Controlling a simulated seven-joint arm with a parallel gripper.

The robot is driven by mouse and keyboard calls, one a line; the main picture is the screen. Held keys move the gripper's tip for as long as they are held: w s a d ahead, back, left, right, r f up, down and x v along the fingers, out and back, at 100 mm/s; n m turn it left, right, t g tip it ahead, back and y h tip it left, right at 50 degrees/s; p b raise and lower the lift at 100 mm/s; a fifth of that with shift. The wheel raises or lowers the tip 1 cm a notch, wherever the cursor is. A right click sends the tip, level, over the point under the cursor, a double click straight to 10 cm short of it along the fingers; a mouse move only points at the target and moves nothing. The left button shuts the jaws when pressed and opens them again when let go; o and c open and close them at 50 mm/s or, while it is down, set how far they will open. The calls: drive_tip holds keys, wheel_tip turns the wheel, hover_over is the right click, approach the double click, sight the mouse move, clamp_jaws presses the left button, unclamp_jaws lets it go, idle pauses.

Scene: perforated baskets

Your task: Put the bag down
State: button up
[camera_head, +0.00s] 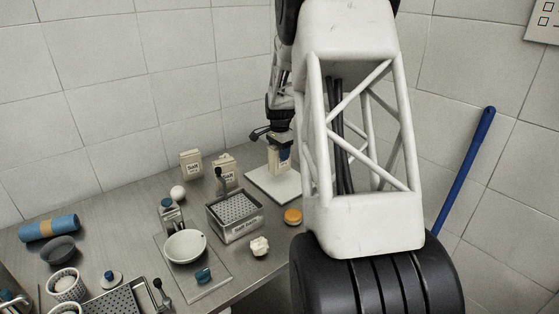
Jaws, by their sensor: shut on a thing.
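My gripper (279,145) is in the back right part of the table, partly hidden by my own arm. It is shut on a small beige bag (278,164) with a blue patch, held upright. The bag is over a white board (262,182) lying on the table. I cannot tell whether its base touches the board. Two similar beige bags with dark print stand by the back wall, one at the left (190,164) and one nearer the middle (223,171).
A perforated metal basket (237,228) with a dark handle stands left of the board. An orange round thing (293,217) and a crumpled white thing (260,246) lie near the front edge. A white bowl (185,246) sits on a clear tray. A blue roll (49,228) lies far left.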

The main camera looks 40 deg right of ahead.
drive_tip(key=shift+f, duration=1.7)
drive_tip(key=shift+f, duration=0.1)
drive_tip(key=o, duration=1.3)
drive_tip(key=shift+c, duration=0.2)
wheel_tip(320, 180, up, 12)
drive_tip(key=shift+r, duration=0.1)
